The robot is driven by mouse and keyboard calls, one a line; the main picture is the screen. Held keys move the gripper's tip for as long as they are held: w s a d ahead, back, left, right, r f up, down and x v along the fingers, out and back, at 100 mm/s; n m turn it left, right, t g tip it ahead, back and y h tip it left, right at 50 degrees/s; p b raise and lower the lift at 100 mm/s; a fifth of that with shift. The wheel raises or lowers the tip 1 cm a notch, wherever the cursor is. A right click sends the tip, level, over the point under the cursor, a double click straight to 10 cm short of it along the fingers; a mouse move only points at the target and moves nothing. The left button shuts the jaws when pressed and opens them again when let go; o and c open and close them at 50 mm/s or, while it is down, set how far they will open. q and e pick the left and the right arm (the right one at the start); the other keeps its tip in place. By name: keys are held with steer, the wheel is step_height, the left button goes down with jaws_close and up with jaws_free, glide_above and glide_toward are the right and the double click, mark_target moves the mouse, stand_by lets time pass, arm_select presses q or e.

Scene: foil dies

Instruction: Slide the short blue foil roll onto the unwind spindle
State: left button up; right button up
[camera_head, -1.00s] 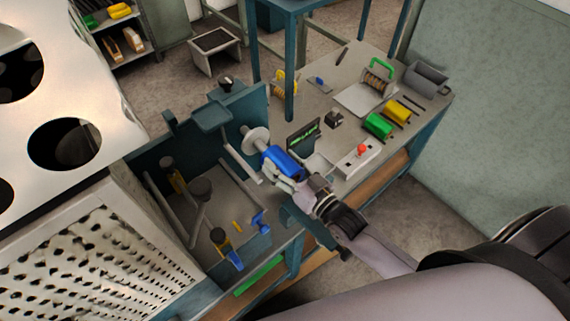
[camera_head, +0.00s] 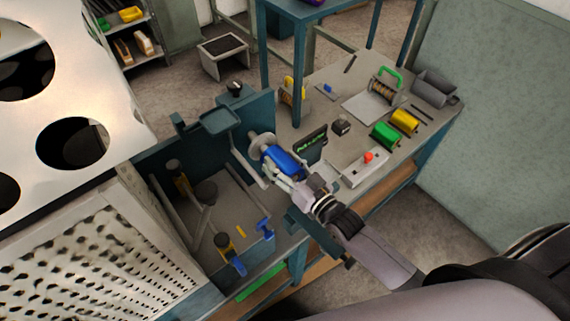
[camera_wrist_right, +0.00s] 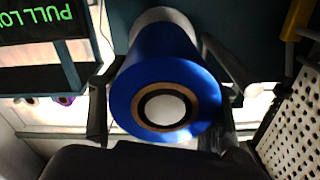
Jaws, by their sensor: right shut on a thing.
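The short blue foil roll (camera_head: 282,161) is in my right gripper (camera_head: 284,170), at the pale round flange (camera_head: 261,143) of the unwind spindle. In the right wrist view the roll (camera_wrist_right: 165,68) is seen end-on, with a finger on each side of it. The pale spindle end (camera_wrist_right: 165,109) shows inside the roll's dark-ringed core, so the roll is around the spindle. The pale flange (camera_wrist_right: 164,16) shows behind the roll. Whether the roll touches the flange is not clear. My left gripper is in neither view.
A dark display (camera_head: 311,143) with green text stands close beside the roll. Green (camera_head: 385,135) and yellow (camera_head: 404,120) rolls lie farther right on the bench. A box with a red button (camera_head: 367,157) is nearer. Posts (camera_head: 178,178) stand left of the spindle.

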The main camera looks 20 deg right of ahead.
steer(key=shift+x, duration=0.9)
steer(key=o, duration=1.7)
steer(key=shift+s, duration=0.1)
steer(key=shift+c, duration=0.2)
steer(key=shift+f, duration=0.1)
steer(key=shift+s+d, duration=0.1)
steer(key=shift+s, duration=0.15)
steer(key=v, duration=1.1)
steer(key=shift+s, duration=0.25)
